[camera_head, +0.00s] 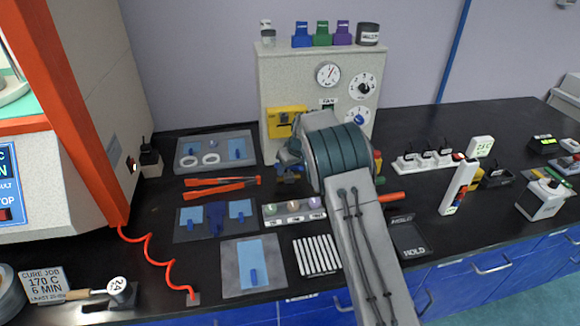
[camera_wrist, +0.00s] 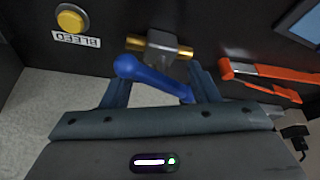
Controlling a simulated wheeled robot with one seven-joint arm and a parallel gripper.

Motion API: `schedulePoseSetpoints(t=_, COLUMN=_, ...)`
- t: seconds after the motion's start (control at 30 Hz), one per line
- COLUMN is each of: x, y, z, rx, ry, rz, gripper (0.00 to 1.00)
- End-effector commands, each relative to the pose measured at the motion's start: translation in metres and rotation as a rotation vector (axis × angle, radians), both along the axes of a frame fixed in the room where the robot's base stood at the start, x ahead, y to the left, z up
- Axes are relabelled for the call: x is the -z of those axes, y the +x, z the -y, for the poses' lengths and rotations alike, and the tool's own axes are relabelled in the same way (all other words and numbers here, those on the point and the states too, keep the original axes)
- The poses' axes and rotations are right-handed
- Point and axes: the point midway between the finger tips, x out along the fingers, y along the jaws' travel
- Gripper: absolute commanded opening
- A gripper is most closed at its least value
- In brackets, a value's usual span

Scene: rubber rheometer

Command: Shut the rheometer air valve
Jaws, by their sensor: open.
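The air valve shows in the wrist view as a grey body with brass ends (camera_wrist: 160,46) and a blue lever (camera_wrist: 155,79). The lever slants from a rounded end at upper left down to the right, roughly alongside the brass line. My gripper (camera_wrist: 160,88) is open, with one finger on each side of the lever's middle part. Whether either finger touches the lever I cannot tell. In the head view my gripper (camera_head: 286,165) is at the bench, in front of the grey cabinet (camera_head: 275,75), and my arm hides most of the valve.
A yellow button (camera_wrist: 71,18) labelled BLEED lies near the valve. Orange-handled tongs (camera_wrist: 268,75) lie to its right; they also show in the head view (camera_head: 222,186). A grey tray (camera_head: 215,165) and a rack of white strips (camera_head: 317,255) are close by.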

Motion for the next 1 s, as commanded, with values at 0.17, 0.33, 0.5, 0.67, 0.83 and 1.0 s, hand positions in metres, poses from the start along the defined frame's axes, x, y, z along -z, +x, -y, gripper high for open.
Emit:
schedulePoseSetpoints(t=0.17, x=-0.0003, y=0.0000, z=0.0001, rx=0.000, ry=0.000, rz=0.000, gripper=0.38)
schedulePoseSetpoints(t=0.33, x=-0.0004, y=-0.0001, z=0.0000, rx=0.000, ry=0.000, rz=0.000, gripper=0.00)
schedulePoseSetpoints(t=0.5, x=-0.0005, y=0.0002, z=0.0007, rx=0.001, ry=0.000, rz=0.000, gripper=0.00)
schedulePoseSetpoints(t=0.67, x=-0.0005, y=0.0002, z=0.0011, rx=0.018, ry=0.000, rz=0.002, gripper=0.00)
schedulePoseSetpoints(t=0.83, x=-0.0006, y=0.0001, z=0.0014, rx=0.080, ry=-0.001, rz=0.002, gripper=0.00)
schedulePoseSetpoints(t=1.0, x=-0.0011, y=-0.0003, z=0.0007, rx=0.193, ry=-0.002, rz=0.004, gripper=0.00)
